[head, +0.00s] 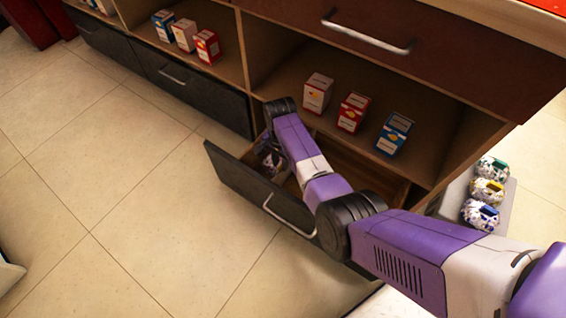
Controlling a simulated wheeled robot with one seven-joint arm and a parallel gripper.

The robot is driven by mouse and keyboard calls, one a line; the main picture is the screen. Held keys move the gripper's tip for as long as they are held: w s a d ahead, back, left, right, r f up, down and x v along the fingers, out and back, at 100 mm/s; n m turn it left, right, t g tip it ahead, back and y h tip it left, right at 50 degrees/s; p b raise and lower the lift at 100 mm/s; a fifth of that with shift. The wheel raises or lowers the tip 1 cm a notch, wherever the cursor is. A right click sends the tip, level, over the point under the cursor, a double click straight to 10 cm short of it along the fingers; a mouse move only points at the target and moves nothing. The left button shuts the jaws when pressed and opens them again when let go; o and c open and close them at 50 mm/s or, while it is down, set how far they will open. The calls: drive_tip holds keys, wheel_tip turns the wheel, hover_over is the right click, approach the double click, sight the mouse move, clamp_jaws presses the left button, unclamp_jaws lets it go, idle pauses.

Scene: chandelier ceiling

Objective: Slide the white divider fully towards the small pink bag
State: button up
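A dark-fronted drawer (243,179) stands pulled open at the bottom of the shelf unit. My purple arm reaches across it, and its far black joint is above the drawer's back left. The gripper's fingers are hidden behind my arm. A small patterned whitish and purple item (268,156) shows at the drawer's left end, partly covered by my arm; I cannot tell if it is the small pink bag. I cannot make out the white divider. The right part of the drawer's inside looks brown and bare.
Small boxes, white-and-red (318,93), red (352,112) and blue (394,134), stand on the shelf above the drawer. A shut drawer (400,60) is above them. Patterned bags (481,214) lie at the right. The tiled floor at left is clear.

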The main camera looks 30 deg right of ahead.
drive_tip(key=shift+o, duration=0.8)
wheel_tip(320, 180, up, 8)
drive_tip(key=p, duration=0.4)
drive_tip(key=shift+p, duration=0.4)
drive_tip(key=shift+f, duration=0.15)
